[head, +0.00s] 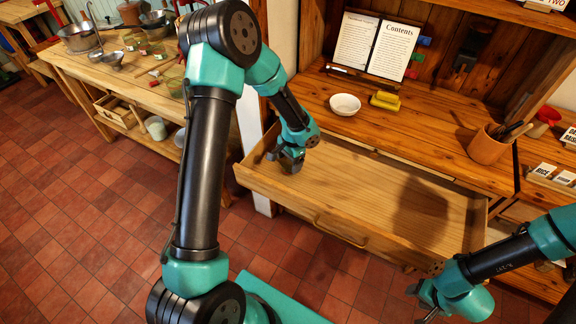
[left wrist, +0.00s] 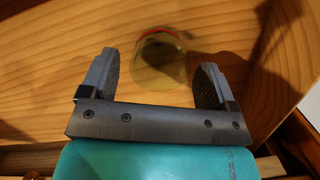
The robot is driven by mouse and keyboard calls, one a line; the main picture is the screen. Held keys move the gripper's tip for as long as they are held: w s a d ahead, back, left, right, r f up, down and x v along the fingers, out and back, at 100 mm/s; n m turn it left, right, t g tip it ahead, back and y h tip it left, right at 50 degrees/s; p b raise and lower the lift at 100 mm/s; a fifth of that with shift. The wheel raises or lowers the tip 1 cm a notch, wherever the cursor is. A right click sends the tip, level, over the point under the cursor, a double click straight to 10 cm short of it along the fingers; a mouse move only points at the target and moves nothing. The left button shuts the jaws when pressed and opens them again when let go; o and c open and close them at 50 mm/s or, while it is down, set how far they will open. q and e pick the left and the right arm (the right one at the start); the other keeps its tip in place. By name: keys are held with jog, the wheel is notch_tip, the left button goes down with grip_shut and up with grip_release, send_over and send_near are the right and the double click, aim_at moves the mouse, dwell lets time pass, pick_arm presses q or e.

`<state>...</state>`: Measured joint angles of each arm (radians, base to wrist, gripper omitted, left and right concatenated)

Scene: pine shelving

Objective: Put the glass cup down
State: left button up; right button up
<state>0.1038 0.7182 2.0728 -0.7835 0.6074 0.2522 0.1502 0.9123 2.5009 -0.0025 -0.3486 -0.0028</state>
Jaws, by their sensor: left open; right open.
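The glass cup (left wrist: 162,62) is see-through with a reddish rim. In the left wrist view it is on or just above the pale wood, between and slightly beyond my left gripper's fingers. A gap shows between the cup and each finger. My left gripper (left wrist: 162,75) is open. In the head view my left gripper (head: 291,160) is low over the left end of the open drawer (head: 350,190), and I cannot make out the cup there. My right gripper (head: 425,303) is open and empty at the lower right, in front of the drawer.
The rest of the drawer floor is bare. On the desk above are a white bowl (head: 345,104), a yellow sponge-like block (head: 385,100), an open book (head: 378,45) and a pot with utensils (head: 488,146). A side table (head: 95,70) with pans stands at the left.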

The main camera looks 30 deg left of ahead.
pick_arm(q)
notch_tip(320, 180, up, 9)
jog(key=w, duration=0.1)
jog(key=shift+w+d, duration=0.15)
jog(key=shift+d, duration=0.1)
